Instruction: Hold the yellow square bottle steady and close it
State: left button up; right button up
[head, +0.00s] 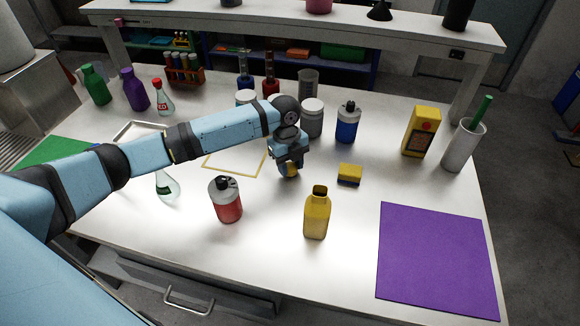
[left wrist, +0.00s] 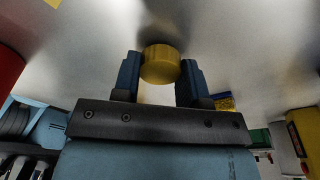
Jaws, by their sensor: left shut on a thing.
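The yellow square bottle (head: 316,217) stands upright on the white table, with its neck uncapped. My left gripper (head: 289,170) is behind it and slightly to its left, apart from it. In the left wrist view the left gripper (left wrist: 160,75) is shut on a round yellow cap (left wrist: 160,63), held between its two dark fingers. In the head view the fingers mostly hide the cap. The cap is close to the table surface; I cannot tell whether it touches. My right gripper is not in view.
A red bottle (head: 226,200) stands left of the yellow bottle. A yellow sponge (head: 350,173) lies right of the gripper, and a blue bottle (head: 347,124) stands behind it. A purple mat (head: 437,259) lies at right. The table between bottle and mat is clear.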

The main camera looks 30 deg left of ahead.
aim_at(294, 168)
pick_arm(q)
notch_tip(294, 168, up, 19)
jog(key=p, duration=0.1)
jog(key=shift+p, duration=0.4)
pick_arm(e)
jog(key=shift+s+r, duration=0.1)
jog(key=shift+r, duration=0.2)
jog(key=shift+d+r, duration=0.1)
pick_arm(q)
jog(key=d+f+n+t, duration=0.1)
jog(key=d+f+n, duration=0.1)
jog(key=n, duration=1)
jog(key=d+f+n+t+y, duration=0.1)
jog(key=d+f+n, duration=0.1)
jog(key=n, duration=1)
jog(key=shift+s+d+f+t+y, duration=0.15)
jog(key=shift+s+d+t+y, duration=0.15)
jog(key=shift+d, duration=0.05)
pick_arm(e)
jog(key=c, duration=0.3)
pick_arm(q)
jog(key=shift+s, duration=0.1)
